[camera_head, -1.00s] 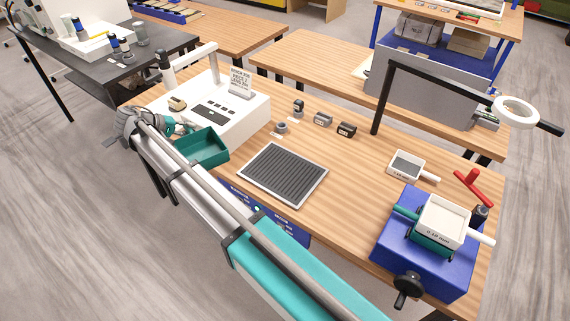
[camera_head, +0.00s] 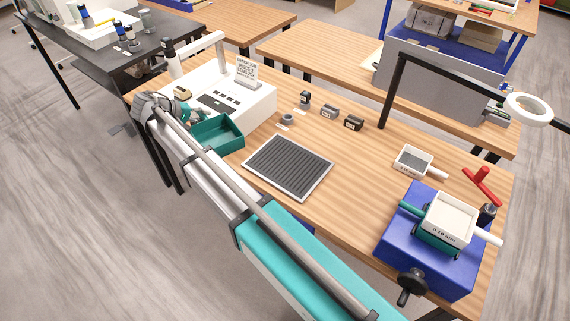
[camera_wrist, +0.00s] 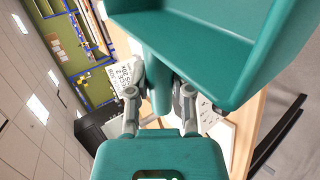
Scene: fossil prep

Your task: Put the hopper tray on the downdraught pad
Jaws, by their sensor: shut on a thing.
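The hopper tray is a teal open box (camera_head: 217,133), seen left of the pad in the head view. It fills the top of the wrist view (camera_wrist: 200,50). My gripper (camera_wrist: 160,95) is shut on the tray's handle, and the tray looks empty. In the head view my gripper (camera_head: 190,122) is partly hidden by my arm. The downdraught pad (camera_head: 288,167) is a dark ribbed panel with a pale frame, lying on the wooden bench. The tray is to the left of the pad and apart from it. Its height above the bench is hard to tell.
A white machine with a sign (camera_head: 247,72) stands behind the tray. Small dark blocks (camera_head: 329,112) sit behind the pad. A white sieve (camera_head: 414,160) and a blue stand (camera_head: 428,243) bearing a sieve are to the right. The pad's surface is clear.

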